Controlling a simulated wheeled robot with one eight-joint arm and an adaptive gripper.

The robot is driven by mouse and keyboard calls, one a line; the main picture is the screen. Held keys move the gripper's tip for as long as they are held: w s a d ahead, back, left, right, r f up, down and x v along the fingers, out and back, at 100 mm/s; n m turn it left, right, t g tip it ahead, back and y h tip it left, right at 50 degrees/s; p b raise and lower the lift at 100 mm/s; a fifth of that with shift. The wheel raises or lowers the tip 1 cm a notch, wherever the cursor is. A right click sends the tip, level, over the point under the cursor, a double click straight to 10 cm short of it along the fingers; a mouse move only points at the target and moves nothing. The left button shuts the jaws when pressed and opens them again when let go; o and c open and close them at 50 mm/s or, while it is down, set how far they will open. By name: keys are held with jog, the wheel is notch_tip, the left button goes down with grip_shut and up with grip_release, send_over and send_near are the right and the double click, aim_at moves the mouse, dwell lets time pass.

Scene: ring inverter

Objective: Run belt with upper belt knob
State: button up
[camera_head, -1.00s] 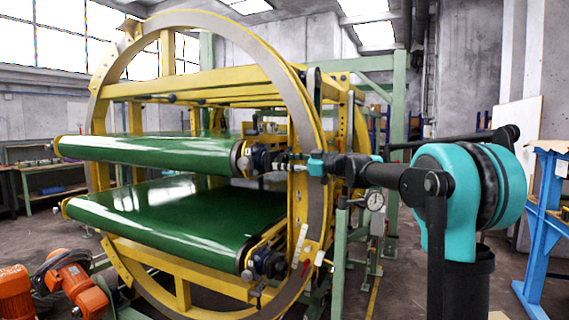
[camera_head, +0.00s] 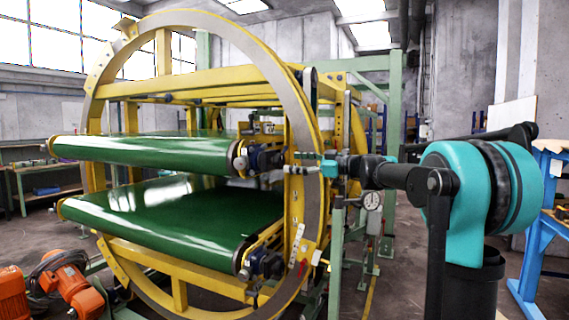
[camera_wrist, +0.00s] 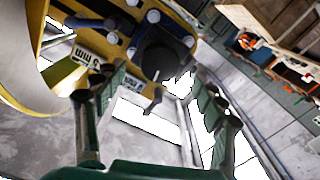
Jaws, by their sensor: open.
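The ring inverter has a green upper belt (camera_head: 150,152) and a green lower belt (camera_head: 165,212) inside a large upright ring. A dark motor unit (camera_head: 264,158) sits at the right end of the upper belt. My gripper (camera_head: 302,162) is at the ring's right side, level with that unit and pointing left at it. In the wrist view, a round black knob (camera_wrist: 168,52) on a dark block lies ahead, between the fingers of my open gripper (camera_wrist: 160,76). Nothing is held. I cannot tell whether the fingertips reach the knob. In the head view the knob cannot be made out.
The yellow and grey ring (camera_head: 312,205) stands close to my gripper. A dial gauge (camera_head: 372,201) on a post is below my wrist. Orange motors (camera_head: 72,287) lie at front left. A blue stand (camera_head: 540,240) is at the right.

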jog(key=v, duration=0.6)
jog(key=shift+d, duration=0.2)
jog(key=s+d+f+m+g+h, duration=0.1)
jog(key=s+f+m+h, duration=0.3)
jog(key=f, duration=0.6)
jog(key=s+d+f+m+h, duration=0.1)
jog(key=s+f+m+h, duration=0.1)
jog(key=s+f, duration=0.65)
jog(key=s+d+f+m+g+h, duration=0.1)
jog(key=s+f+m+h, duration=0.2)
jog(key=f, duration=0.8)
jog(key=s+d+f+m+h, duration=0.4)
jog(key=s+d+f, duration=0.3)
jog(key=s+f, duration=0.2)
jog(key=s+d+f+m+h, duration=0.4)
jog(key=s+d+f, duration=0.3)
jog(key=s+f, duration=0.2)
jog(key=shift+s+d+f+m, duration=0.25)
jog(key=shift+f+m, duration=0.35)
jog(key=shift+f, duration=0.4)
jog(key=shift+a, duration=0.15)
